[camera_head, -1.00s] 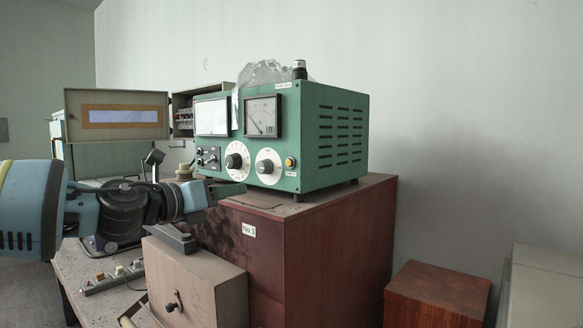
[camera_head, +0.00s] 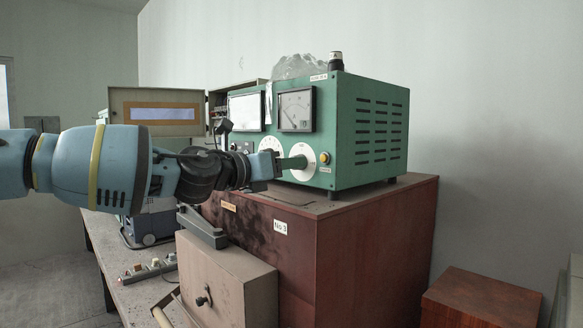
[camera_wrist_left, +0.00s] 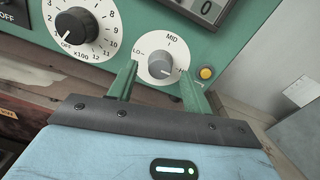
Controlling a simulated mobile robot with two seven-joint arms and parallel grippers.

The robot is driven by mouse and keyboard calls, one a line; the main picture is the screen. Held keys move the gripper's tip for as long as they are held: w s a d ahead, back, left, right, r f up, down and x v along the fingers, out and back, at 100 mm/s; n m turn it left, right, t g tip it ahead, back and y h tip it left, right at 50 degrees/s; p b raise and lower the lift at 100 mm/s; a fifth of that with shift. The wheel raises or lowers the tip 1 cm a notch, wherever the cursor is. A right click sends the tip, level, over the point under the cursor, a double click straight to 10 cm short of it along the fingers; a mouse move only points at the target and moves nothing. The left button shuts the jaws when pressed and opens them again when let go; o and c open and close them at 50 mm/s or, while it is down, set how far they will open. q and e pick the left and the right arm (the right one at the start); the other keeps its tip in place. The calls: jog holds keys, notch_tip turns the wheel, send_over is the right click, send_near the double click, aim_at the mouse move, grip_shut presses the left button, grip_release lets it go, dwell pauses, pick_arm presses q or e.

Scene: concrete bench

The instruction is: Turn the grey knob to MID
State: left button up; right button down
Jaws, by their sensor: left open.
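The grey knob (camera_wrist_left: 160,65) sits on a round white dial (camera_wrist_left: 152,44) marked LO at the left and MID at the top. Its pointer appears to face right, away from MID; the label there is partly hidden by a finger. My left gripper (camera_wrist_left: 157,71) is open, its green fingers on either side of the knob. I cannot tell whether they touch it. In the head view the left gripper (camera_head: 291,162) reaches in front of the dial (camera_head: 307,149) and hides the knob. My right gripper is not in view.
The green instrument box (camera_head: 372,137) stands on a brown cabinet (camera_head: 375,240). A black numbered knob (camera_wrist_left: 77,27) is left of the grey one, and a yellow button (camera_wrist_left: 206,73) is close on the right. A beige box (camera_head: 225,280) is below the arm.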

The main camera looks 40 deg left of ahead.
pick_arm(q)
jog(key=shift+w, duration=0.75)
jog(key=shift+r, duration=0.1)
jog(key=c, duration=1)
